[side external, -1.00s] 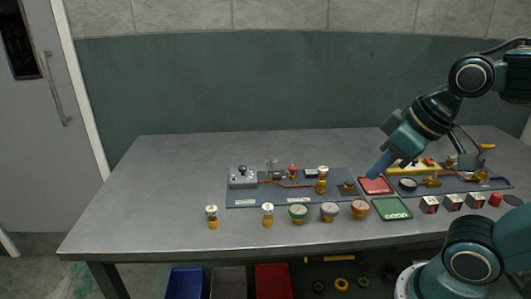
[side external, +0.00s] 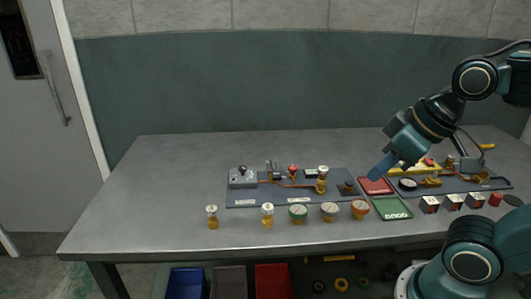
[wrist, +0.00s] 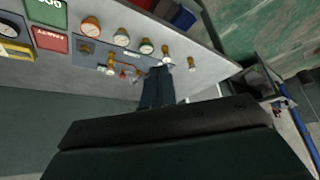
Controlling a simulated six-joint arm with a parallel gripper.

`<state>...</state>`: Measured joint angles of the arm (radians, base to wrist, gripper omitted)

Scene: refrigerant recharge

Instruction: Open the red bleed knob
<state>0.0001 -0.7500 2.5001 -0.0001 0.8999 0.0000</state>
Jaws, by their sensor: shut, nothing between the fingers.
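A small red knob (side external: 293,168) stands on the blue-grey mat (side external: 245,202) in the side external view, among copper lines and brass fittings. A small red spot (wrist: 123,74) among fittings in the wrist view may be the same knob, but it is too small to be sure. My gripper (side external: 374,177) is shut and empty, in the air to the right of the knob, near the red tray. In the wrist view, the closed fingers (wrist: 158,76) cover part of the bench. The gripper is clear of the knob.
A grey valve block (side external: 242,178) sits at the mat's left end. Several gauges and brass fittings stand along the bench front, including a green gauge (side external: 298,212). A red tray (side external: 376,186) and green tray (side external: 391,208) lie right of the mat. The bench's left side is clear.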

